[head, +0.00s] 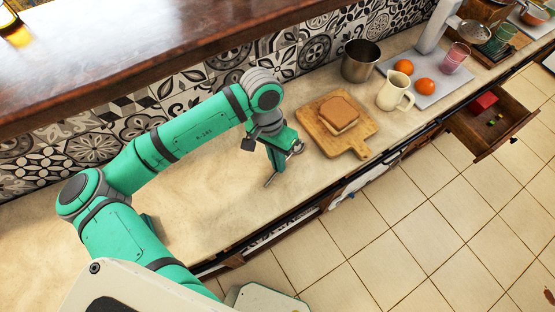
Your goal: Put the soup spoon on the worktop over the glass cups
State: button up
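My gripper (281,163) hangs low over the worktop (225,200), left of the cutting board. A thin metallic piece, which looks like the soup spoon (270,181), passes through its fingers. One end sticks out below left and a rounded part shows at the right. The fingers look shut on it, though they partly hide it. A pink glass cup (455,57) stands at the back right on a grey tray. A greenish glass cup (503,35) shows farther right.
A wooden board (355,147) with bread (339,113), a metal pot (360,61), a cream jug (394,92) and two oranges (425,86) on the grey tray (431,101) lie to the right. A drawer (493,122) stands open. A wooden ledge (150,60) overhangs the back left.

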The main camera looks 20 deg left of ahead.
jog(key=o, duration=0.4)
jog(key=shift+c, duration=0.2)
jog(key=shift+r, duration=0.1)
jog(key=v, duration=1.2)
